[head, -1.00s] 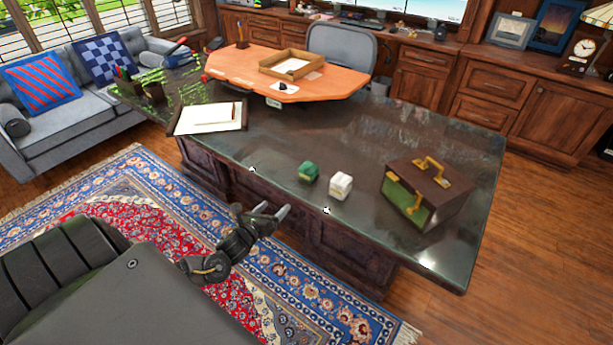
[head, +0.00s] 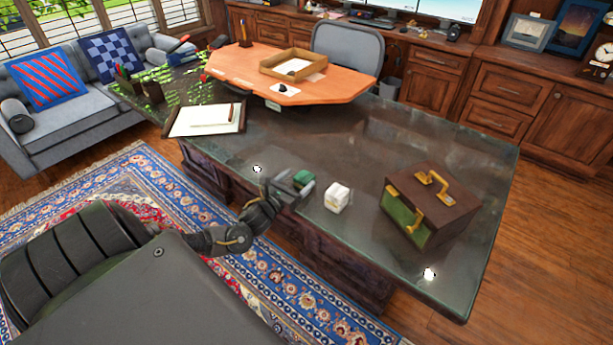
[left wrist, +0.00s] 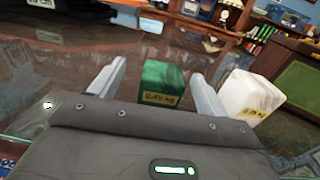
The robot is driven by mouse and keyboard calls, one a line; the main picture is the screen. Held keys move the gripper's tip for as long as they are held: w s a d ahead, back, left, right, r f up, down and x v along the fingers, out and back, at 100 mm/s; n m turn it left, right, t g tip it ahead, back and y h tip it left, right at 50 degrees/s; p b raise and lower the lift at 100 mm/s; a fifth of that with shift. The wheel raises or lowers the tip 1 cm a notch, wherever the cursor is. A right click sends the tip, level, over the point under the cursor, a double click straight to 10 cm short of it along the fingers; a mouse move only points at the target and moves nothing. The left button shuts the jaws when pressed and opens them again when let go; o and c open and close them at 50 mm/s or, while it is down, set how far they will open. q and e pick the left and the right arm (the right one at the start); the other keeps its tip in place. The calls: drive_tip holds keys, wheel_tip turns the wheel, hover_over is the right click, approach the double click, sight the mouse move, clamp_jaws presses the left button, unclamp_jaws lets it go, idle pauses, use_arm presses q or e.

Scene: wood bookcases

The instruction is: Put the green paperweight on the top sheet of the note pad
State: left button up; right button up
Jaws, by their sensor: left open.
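The green paperweight (head: 303,178) is a small block near the front edge of the dark desk, partly hidden by my left gripper (head: 290,188) in the head view. In the left wrist view the paperweight (left wrist: 162,82) stands between the two fingers, with a yellow label on its near face. My left gripper (left wrist: 155,92) is open around it, with a gap showing on each side. The note pad (head: 212,116) lies on a dark-edged board at the desk's left end, with a pencil on it. My right gripper is not in view.
A white block (head: 337,197) stands just right of the green one; it also shows in the left wrist view (left wrist: 248,97). A brown case (head: 432,205) with brass handles is farther right. The desk (head: 320,135) is clear between paperweight and pad.

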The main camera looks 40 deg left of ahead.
sight(307, 173)
use_arm(q)
drive_tip(key=shift+w, duration=0.25)
drive_tip(key=w, duration=0.3)
drive_tip(key=shift+w+d+f+p, duration=0.15)
drive_tip(key=shift+w+p, duration=0.25)
drive_tip(key=shift+w, duration=0.5)
drive_tip(key=c, duration=1.4)
drive_tip(key=shift+c, duration=0.5)
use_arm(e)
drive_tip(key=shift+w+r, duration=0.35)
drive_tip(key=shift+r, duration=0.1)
